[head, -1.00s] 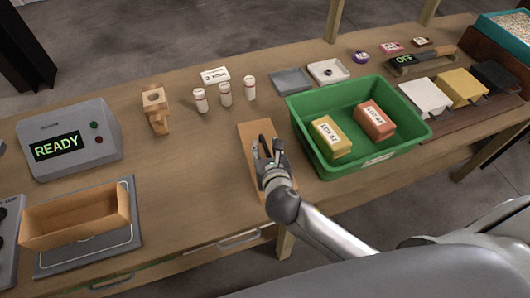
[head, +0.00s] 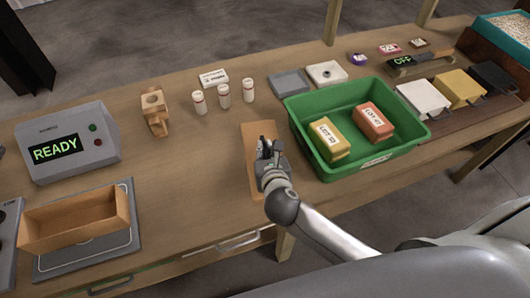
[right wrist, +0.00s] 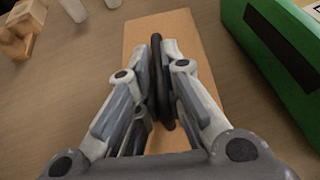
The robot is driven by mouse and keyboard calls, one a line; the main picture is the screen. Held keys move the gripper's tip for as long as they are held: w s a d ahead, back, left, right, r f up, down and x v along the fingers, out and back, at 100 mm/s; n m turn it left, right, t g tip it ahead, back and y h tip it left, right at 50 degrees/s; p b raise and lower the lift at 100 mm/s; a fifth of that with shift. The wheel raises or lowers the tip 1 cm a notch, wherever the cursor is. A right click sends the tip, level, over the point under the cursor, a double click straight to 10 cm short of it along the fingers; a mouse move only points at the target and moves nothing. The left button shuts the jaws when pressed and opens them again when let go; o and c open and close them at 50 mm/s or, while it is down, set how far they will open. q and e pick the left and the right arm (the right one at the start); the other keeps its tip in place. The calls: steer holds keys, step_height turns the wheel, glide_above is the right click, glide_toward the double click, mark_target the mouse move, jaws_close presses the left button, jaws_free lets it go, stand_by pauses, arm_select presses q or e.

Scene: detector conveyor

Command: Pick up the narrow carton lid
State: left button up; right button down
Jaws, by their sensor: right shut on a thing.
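The narrow carton lid (head: 252,136) is a flat brown panel just left of the green bin. A thin dark handle (right wrist: 155,48) stands along its middle in the right wrist view, where the lid (right wrist: 197,32) lies beneath it. My right gripper (head: 268,148) is over the lid and shut on this handle, one finger on each side. I cannot tell whether the lid touches the table or is slightly raised. My left gripper is out of view.
The green bin (head: 403,153) with a yellow and a red carton stands close on the right. An open brown carton (head: 75,222) sits on a grey plate at the left. White bottles (head: 224,95) and a wooden block (head: 154,113) stand behind. The table left of the lid is clear.

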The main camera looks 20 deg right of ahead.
steer(key=shift+r, duration=0.5)
steer(key=r, duration=0.1)
steer(key=s+r, duration=0.1)
steer(key=r, duration=0.1)
steer(key=d+r, duration=0.1)
steer(key=shift+s+r, duration=0.15)
steer(key=shift+s, duration=0.15)
steer(key=s+d+r+p, duration=0.5)
steer(key=s+d+r, duration=0.1)
steer(key=s, duration=0.4)
steer(key=shift+d+r+p, duration=0.3)
steer(key=shift+r, duration=0.45)
